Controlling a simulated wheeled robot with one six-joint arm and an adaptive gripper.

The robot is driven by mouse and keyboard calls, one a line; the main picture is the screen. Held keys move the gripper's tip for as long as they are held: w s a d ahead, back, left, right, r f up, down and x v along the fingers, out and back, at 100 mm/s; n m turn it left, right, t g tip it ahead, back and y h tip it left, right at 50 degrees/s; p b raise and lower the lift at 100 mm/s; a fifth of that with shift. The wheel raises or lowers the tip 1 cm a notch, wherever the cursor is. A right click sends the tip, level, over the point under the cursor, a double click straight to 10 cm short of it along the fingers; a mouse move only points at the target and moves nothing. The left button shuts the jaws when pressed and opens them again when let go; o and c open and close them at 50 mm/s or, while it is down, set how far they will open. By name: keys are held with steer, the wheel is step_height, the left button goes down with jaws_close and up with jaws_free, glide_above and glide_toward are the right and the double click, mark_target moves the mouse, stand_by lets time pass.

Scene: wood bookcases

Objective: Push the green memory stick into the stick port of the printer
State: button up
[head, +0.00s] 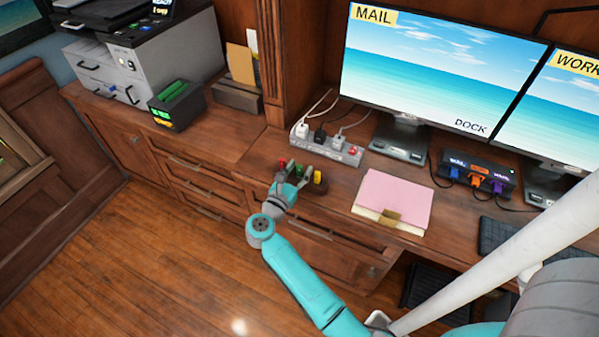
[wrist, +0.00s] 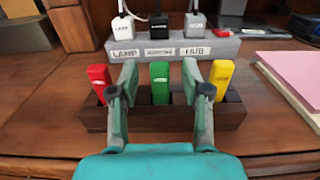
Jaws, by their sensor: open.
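The green memory stick (wrist: 160,84) stands upright in a dark wooden holder (wrist: 182,114), between a red stick (wrist: 98,80) and a yellow stick (wrist: 221,76). My gripper (wrist: 161,76) is open, with one finger on each side of the green stick and apart from it. In the head view my gripper (head: 300,172) is over the holder and hides most of the green stick. The red stick (head: 282,166) and yellow stick (head: 318,177) show beside it. The printer (head: 143,52) stands at the upper left; I cannot make out its stick port.
A power strip (head: 326,150) with labelled plugs lies behind the holder. A pink folder (head: 394,197) lies to the right. A dark box with green items (head: 176,103) stands by the printer. Monitors (head: 438,65) and a dock (head: 478,178) are farther right.

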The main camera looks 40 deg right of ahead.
steer(key=shift+w+d, duration=0.1)
steer(key=shift+d, duration=0.25)
steer(key=c, duration=0.9)
